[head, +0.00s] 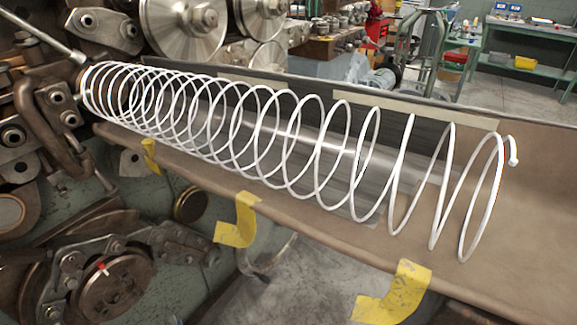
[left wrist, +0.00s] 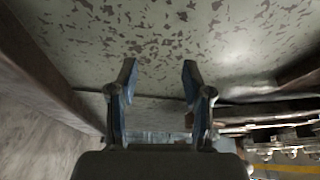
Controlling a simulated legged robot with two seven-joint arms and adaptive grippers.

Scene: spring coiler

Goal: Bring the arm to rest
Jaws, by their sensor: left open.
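In the head view a long white coil spring (head: 285,150) lies in a trough (head: 470,275) lined with brown sheet. Its turns are tight at the left, by the coiling machine (head: 45,110), and wide apart at the right, where its free end sticks up. My left gripper (left wrist: 158,78) shows in the left wrist view, open, with nothing between its two fingers. A mottled grey surface (left wrist: 215,35) is beyond the fingertips. I make out neither gripper in the head view, so their distance from the spring cannot be told.
Yellow tape strips (head: 395,292) hang over the trough's near edge. Metal rollers (head: 185,22) stand at the upper left. A green bench (head: 520,65) with bins is at the far right, with open floor before it. Dark beams flank the gripper in the left wrist view.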

